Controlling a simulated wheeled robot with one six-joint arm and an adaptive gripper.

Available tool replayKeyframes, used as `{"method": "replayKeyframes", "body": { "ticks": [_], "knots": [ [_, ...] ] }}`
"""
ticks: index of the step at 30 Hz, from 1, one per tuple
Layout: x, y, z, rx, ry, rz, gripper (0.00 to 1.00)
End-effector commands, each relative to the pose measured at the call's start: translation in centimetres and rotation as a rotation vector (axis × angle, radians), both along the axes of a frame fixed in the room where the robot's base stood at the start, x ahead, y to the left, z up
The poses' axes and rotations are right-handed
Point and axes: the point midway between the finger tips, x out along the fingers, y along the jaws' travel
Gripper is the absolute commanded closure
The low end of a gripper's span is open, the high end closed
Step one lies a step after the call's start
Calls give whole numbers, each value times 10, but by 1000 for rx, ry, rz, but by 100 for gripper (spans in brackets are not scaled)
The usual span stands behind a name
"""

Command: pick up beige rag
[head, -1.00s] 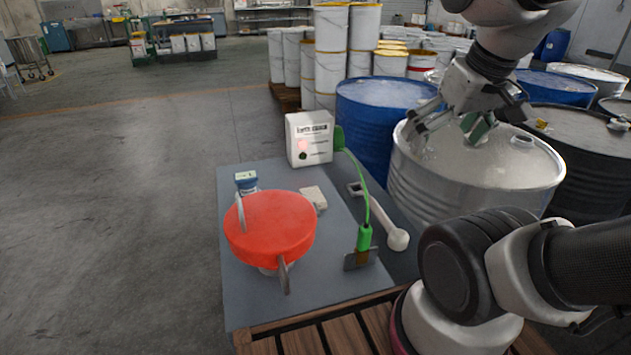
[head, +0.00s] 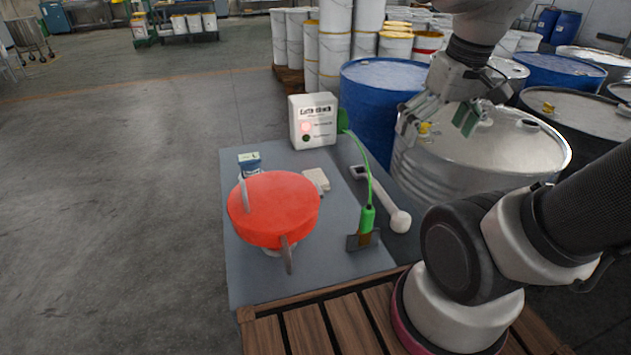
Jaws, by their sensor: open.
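The beige rag (head: 316,179) is a small pale folded piece lying on the grey table top (head: 245,283). It sits just behind and right of a round red lid-like object (head: 274,208), which may cover part of its near left edge. My gripper (head: 437,121) hangs at the upper right, in front of a silver drum in the picture. Its fingers are spread apart with nothing between them. It is well to the right of the rag and apart from it.
A white box (head: 313,121) stands at the table's back. A blue-topped jar (head: 250,165) is left. Blue (head: 372,110) and silver (head: 480,150) drums stand behind.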

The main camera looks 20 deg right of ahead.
Motion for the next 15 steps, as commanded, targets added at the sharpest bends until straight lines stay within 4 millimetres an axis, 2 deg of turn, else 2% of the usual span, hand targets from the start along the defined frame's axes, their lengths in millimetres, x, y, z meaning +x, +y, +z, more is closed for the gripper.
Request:
{"method": "replayKeyframes", "body": {
  "ticks": [4,8,15],
  "knots": [
    [39,12,-29,48,151,-35,0],
    [78,27,-60,110,252,-152,0],
    [152,60,-133,223,398,-535,0]
  ]
}}
